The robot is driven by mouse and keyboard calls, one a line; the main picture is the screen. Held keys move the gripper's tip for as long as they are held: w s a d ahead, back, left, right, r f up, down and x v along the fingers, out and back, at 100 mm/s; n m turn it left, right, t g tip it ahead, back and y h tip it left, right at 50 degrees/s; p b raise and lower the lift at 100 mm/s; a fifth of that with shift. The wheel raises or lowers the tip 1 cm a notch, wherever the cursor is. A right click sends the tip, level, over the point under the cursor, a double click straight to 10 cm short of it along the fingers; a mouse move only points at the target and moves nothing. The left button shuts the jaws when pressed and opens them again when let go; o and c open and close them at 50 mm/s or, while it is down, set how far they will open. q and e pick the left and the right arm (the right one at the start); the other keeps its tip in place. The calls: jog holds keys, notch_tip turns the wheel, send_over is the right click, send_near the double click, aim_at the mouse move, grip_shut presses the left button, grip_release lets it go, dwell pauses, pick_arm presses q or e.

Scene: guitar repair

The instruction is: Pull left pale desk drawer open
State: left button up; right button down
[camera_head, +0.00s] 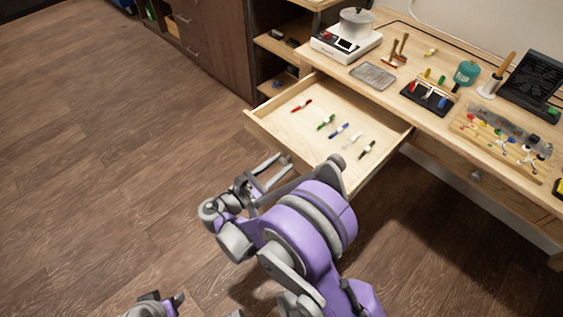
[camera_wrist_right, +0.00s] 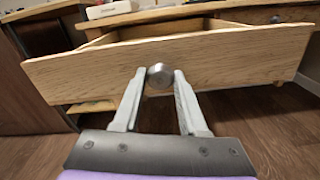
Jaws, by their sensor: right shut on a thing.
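The left pale desk drawer (camera_head: 284,141) stands well open from the desk in the head view. Its pale wooden front (camera_wrist_right: 235,58) fills the upper part of the right wrist view. A round metal knob (camera_wrist_right: 160,76) sits at the middle of that front. My right gripper (camera_wrist_right: 160,82) has its two fingers on either side of the knob and is shut on it. In the head view my right gripper (camera_head: 284,160) is at the drawer front, and the knob is hidden there. A small part of my left arm shows at the bottom edge; its gripper's jaws cannot be made out.
Several coloured pen-like tools, including a red one (camera_head: 302,105), lie in the drawer. The desk top (camera_head: 400,118) holds a scale with a pot (camera_head: 355,24), a metal tray (camera_head: 372,75) and a dark tool mat (camera_head: 430,97). A dark cabinet (camera_head: 215,45) stands left. The floor in front is clear.

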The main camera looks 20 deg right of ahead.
dwell(0.3)
jog(key=shift+c, duration=2.2)
grip_release()
jog(key=p+v, duration=0.1)
jog(key=v, duration=1)
